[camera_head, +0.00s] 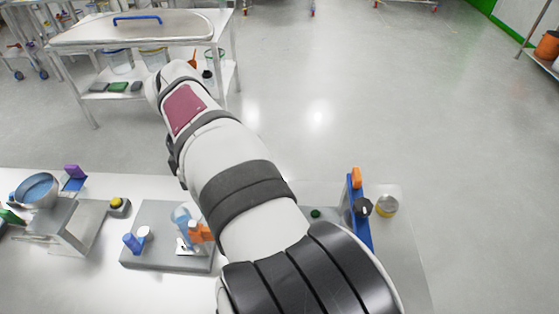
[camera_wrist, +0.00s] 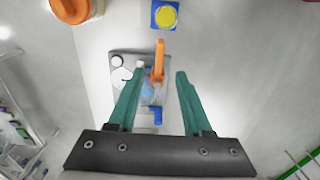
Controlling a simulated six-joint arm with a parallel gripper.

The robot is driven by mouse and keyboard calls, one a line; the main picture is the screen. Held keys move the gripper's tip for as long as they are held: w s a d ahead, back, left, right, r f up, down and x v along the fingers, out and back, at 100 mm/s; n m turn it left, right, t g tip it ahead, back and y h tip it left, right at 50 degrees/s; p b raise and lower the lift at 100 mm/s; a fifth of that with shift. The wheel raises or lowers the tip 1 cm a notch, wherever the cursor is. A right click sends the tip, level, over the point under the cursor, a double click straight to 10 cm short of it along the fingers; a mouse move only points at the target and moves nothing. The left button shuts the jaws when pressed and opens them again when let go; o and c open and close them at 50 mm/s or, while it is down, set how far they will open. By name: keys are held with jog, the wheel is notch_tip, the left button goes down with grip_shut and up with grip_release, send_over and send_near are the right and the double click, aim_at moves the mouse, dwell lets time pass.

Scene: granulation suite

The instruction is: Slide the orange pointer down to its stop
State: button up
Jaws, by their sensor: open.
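Two orange parts show, and I cannot tell for sure which is the pointer. One orange piece (camera_head: 356,178) is at the top of a blue upright (camera_head: 359,225), which has a black knob on its side. The other orange part (camera_head: 200,232) is on a grey base (camera_head: 140,262) beside a clear bluish cylinder. In the wrist view a long orange part (camera_wrist: 159,58) lies beyond my fingertips, between their lines of sight, over a grey plate. My gripper (camera_wrist: 154,76) is open and empty, its green fingers apart. My arm hides it in the head view.
On the bench, a blue knob (camera_head: 132,243) stands on the grey base, with a yellow button (camera_head: 117,203) farther left. A bowl (camera_head: 37,190) is at far left and a jar (camera_head: 387,206) right of the upright. A lidded cart (camera_head: 130,27) stands behind; open floor lies beyond.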

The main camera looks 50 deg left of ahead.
notch_tip(320, 180, down, 12)
jog(key=shift+r, duration=0.15)
jog(key=shift+c, duration=0.3)
grip_shut()
dwell(1.0)
notch_tip(320, 180, down, 7)
jog(key=shift+f, duration=0.2)
